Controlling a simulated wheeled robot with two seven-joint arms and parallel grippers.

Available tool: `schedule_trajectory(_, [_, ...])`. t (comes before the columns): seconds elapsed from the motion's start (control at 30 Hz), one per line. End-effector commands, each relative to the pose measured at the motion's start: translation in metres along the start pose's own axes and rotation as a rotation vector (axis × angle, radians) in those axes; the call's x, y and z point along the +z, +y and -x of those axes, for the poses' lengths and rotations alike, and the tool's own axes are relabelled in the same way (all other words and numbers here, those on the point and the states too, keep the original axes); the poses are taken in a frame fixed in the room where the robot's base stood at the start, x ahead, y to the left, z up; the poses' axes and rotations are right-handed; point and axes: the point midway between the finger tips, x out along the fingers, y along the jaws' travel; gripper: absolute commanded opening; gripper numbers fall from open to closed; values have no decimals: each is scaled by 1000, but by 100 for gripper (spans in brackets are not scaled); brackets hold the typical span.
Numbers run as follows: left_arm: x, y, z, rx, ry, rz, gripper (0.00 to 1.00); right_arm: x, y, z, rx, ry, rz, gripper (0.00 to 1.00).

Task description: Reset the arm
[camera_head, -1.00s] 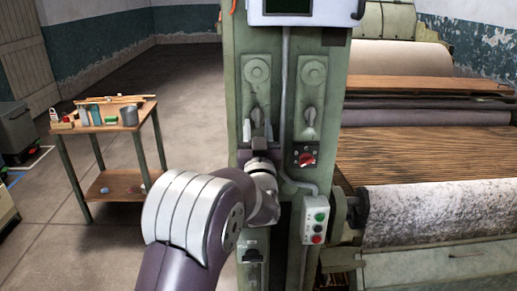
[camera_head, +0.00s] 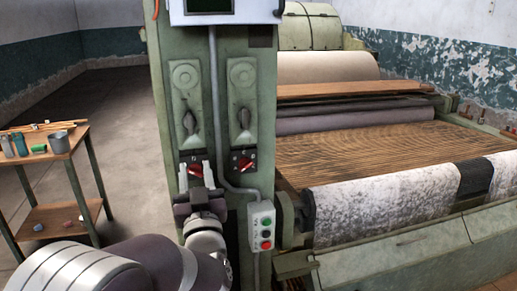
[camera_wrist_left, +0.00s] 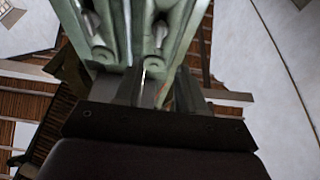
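My left gripper (camera_head: 196,177) is in front of the green control column (camera_head: 224,130), at the height of the left red rotary switch (camera_head: 195,169). Its two fingers point up and stand apart, with the switch showing between them. I cannot tell whether they touch the column. In the left wrist view the fingers (camera_wrist_left: 158,88) are apart with no object between them, and the column rises beyond. My left arm (camera_head: 150,265) comes in from the lower left. My right gripper is not in view.
A right red switch (camera_head: 244,163), two levers (camera_head: 189,122) and a push-button box (camera_head: 261,226) are on the column. A small work table (camera_head: 60,150) with tools stands left. Open floor lies behind the table.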

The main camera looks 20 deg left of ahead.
Motion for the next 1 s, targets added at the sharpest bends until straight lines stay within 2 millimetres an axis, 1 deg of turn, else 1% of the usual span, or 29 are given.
schedule_trajectory(0.07, [3,1,0,6,-16,14,39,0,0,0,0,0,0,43])
schedule_trajectory(0.13, [22,10,2,49,-107,36,39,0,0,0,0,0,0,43])
schedule_trajectory(0.17, [37,17,6,86,-178,46,39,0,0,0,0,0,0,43])
schedule_trajectory(0.2, [60,29,16,146,-298,59,39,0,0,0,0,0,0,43])
schedule_trajectory(0.27, [99,48,43,254,-530,66,39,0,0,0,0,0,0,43])
schedule_trajectory(0.3, [125,58,71,326,-706,59,39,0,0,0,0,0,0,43])
schedule_trajectory(0.37, [157,64,120,415,-970,26,39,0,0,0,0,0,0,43])
schedule_trajectory(0.4, [172,62,154,459,-1135,-9,39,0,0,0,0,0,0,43])
schedule_trajectory(0.47, [184,51,203,505,-1359,-75,39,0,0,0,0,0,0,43])
schedule_trajectory(0.5, [188,41,231,525,-1486,-124,39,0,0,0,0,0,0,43])
schedule_trajectory(0.6, [186,14,282,551,-1718,-245,39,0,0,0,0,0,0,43])
schedule_trajectory(0.67, [183,4,298,567,-1791,-306,39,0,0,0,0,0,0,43])
schedule_trajectory(1.0, [183,5,297,578,-1789,-318,39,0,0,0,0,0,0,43])
